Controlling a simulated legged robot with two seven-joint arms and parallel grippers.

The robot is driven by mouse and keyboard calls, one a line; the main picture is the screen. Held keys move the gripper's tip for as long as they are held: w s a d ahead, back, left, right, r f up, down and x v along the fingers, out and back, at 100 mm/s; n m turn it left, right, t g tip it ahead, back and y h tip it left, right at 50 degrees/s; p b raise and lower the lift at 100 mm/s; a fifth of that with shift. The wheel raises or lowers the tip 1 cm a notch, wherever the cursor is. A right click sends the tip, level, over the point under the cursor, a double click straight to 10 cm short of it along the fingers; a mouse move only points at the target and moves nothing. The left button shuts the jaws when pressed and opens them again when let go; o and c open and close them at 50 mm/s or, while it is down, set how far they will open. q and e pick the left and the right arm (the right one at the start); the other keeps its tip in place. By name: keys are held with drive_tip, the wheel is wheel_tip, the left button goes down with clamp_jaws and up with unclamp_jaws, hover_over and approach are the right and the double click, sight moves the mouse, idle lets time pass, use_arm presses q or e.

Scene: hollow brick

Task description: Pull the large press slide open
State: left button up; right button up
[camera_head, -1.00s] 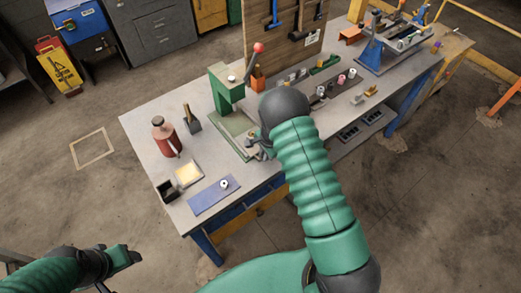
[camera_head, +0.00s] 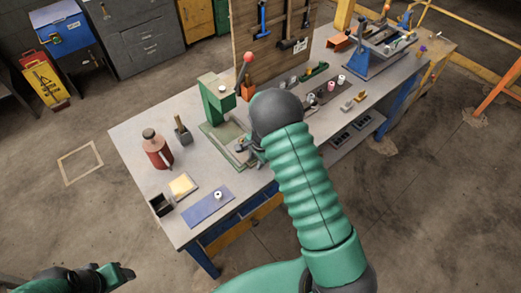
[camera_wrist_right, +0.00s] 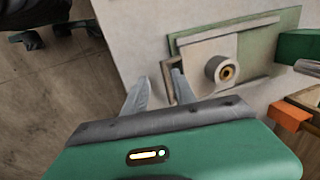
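The green press (camera_head: 217,100) with a red-knobbed lever stands on the workbench. Its slide is a light plate with a round dark-and-brass fitting (camera_wrist_right: 222,69) on a green base, seen in the right wrist view. A dark handle (camera_wrist_right: 169,85) sticks out at the slide's near left end. My right gripper (camera_wrist_right: 158,92) is open, with one finger on each side of the handle's outer bar. Contact is not clear. In the head view my right arm partly hides this gripper. My left gripper (camera_head: 121,275) is far from the bench at lower left, with only part of its fingers showing.
A wooden tool board (camera_head: 272,45) rises behind. Floor at left is mostly clear.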

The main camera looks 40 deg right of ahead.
wheel_tip(320, 180, up, 12)
drive_tip(key=s+d+b, duration=0.1)
drive_tip(key=s, duration=0.1)
drive_tip(key=shift+s+d+r, duration=0.2)
drive_tip(key=shift+s+r, duration=0.05)
drive_tip(key=shift+s, duration=0.05)
drive_tip(key=shift+a, duration=0.25)
drive_tip(key=s+a+f+n+b, duration=0.2)
drive_tip(key=s+a+n+b, duration=0.2)
drive_tip(key=s+a+n, duration=1)
drive_tip(key=s+n, duration=0.2)
drive_tip(key=n, duration=0.1)
drive_tip(key=shift+s+a, duration=0.2)
drive_tip(key=shift+a, duration=0.1)
drive_tip(key=shift+a, duration=0.25)
